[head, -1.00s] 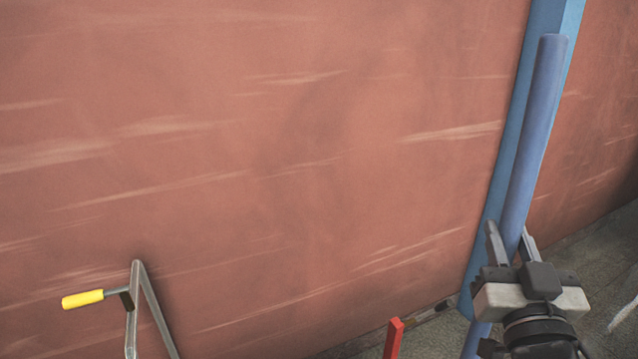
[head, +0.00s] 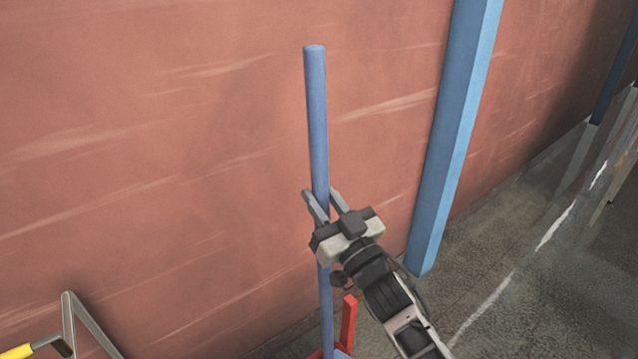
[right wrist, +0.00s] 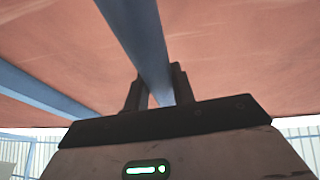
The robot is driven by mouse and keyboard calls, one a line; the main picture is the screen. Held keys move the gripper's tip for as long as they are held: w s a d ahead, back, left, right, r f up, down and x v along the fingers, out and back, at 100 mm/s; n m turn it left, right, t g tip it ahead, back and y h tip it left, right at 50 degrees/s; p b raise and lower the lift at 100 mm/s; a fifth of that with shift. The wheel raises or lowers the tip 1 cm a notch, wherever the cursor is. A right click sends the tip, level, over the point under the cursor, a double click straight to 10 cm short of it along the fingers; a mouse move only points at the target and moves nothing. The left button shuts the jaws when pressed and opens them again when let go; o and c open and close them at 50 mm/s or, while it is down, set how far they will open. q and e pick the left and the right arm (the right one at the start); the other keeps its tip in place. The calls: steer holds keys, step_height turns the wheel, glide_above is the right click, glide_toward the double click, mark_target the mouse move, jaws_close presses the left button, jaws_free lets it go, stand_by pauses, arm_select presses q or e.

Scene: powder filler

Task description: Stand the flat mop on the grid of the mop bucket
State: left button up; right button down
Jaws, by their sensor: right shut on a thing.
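The flat mop shows as a blue handle (head: 316,120) standing nearly upright in the head view. Its lower end and mop head are out of the frame. My right gripper (head: 328,203) is shut on the handle around its middle. In the right wrist view the handle (right wrist: 140,45) runs up between the two fingers (right wrist: 160,88). At the lower left of the head view a grey metal frame (head: 85,325) with a yellow grip (head: 18,352) shows, perhaps part of the mop bucket. Its grid is not in view. My left gripper is not in view.
A red upright piece (head: 348,318) stands close beside the lower handle. A blue post (head: 452,140) stands against the red-brown wall (head: 200,150) at the right. Bare grey floor (head: 480,265) lies right of it, with further posts (head: 610,150) at the far right.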

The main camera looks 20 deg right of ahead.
steer(key=shift+w+y+p, duration=0.35)
steer(key=shift+y+p, duration=0.05)
steer(key=shift+w+f+n+y+p, duration=0.2)
steer(key=shift+f+n+y+p, duration=0.1)
steer(key=shift+f+y, duration=0.15)
arm_select(q)
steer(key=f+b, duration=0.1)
steer(key=b, duration=0.2)
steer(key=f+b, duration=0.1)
steer(key=b, duration=0.2)
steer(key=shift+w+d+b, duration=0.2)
steer(key=shift+b, duration=0.1)
arm_select(e)
step_height(320, 180, down, 7)
